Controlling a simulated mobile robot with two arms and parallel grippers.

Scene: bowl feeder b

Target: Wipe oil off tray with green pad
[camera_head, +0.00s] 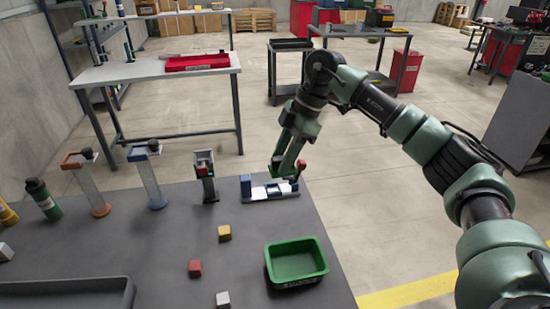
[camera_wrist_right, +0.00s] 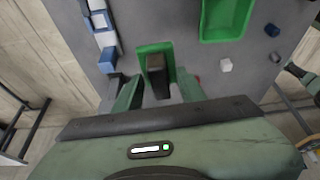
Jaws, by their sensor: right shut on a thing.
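My right gripper (camera_head: 286,172) is at the far right part of the grey table. In the right wrist view my right gripper (camera_wrist_right: 158,92) is shut on the dark upright handle of a green pad (camera_wrist_right: 154,48). The pad is mostly hidden in the head view. A dark tray (camera_head: 60,284) lies at the lower left, cut off by the picture edge. A green bin (camera_head: 296,262) stands at the front right of the table. It also shows in the right wrist view (camera_wrist_right: 226,18). I cannot make out any oil. My left gripper is not in view.
A blue and white fixture (camera_head: 262,190) sits close beside my right gripper. Yellow (camera_head: 224,233), red (camera_head: 195,268) and white (camera_head: 222,299) cubes lie left of the bin. Several upright stands, including an orange one (camera_head: 88,185), line the far edge. The table's middle is mostly bare.

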